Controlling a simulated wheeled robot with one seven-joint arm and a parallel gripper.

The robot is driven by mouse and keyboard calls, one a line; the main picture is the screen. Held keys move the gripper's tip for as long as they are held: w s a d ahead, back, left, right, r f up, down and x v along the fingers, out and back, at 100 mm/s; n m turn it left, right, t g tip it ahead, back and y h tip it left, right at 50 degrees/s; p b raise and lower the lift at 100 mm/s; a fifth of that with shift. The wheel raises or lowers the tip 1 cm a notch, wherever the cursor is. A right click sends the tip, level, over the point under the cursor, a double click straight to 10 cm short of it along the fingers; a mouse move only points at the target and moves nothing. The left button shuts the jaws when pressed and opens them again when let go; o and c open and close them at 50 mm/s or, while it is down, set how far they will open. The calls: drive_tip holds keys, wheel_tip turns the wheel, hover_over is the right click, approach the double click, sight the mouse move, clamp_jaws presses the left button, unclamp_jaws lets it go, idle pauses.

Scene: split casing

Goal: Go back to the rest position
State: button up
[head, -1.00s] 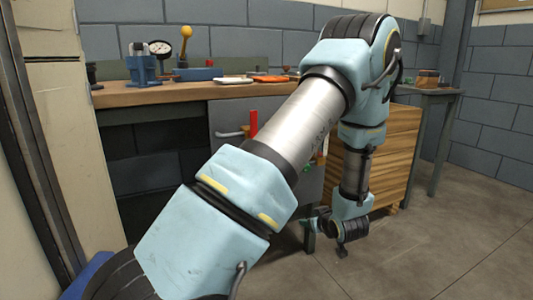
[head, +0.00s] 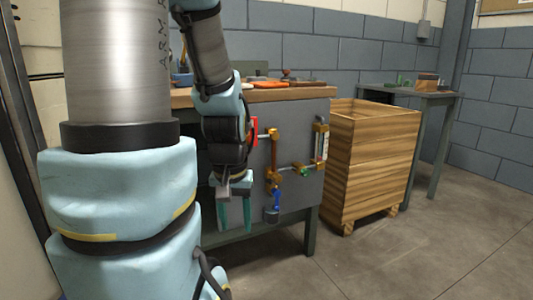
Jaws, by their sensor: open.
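My gripper (head: 234,214) hangs pointing down in the head view, left of centre, in front of the workbench's side panel. Its two teal fingers are apart with nothing between them. My arm rises large at the left and bends down to the gripper, hiding much of the bench behind it.
A workbench (head: 290,93) has orange and pale flat pieces on top. Its grey side panel (head: 305,193) carries pipes, valves and a red handle (head: 254,130). A wooden crate (head: 370,170) stands to its right, before a side table (head: 420,95). The floor at right is clear.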

wheel_tip(320, 180, up, 31)
drive_tip(key=p, duration=2.9)
drive_tip(key=shift+p, duration=0.35)
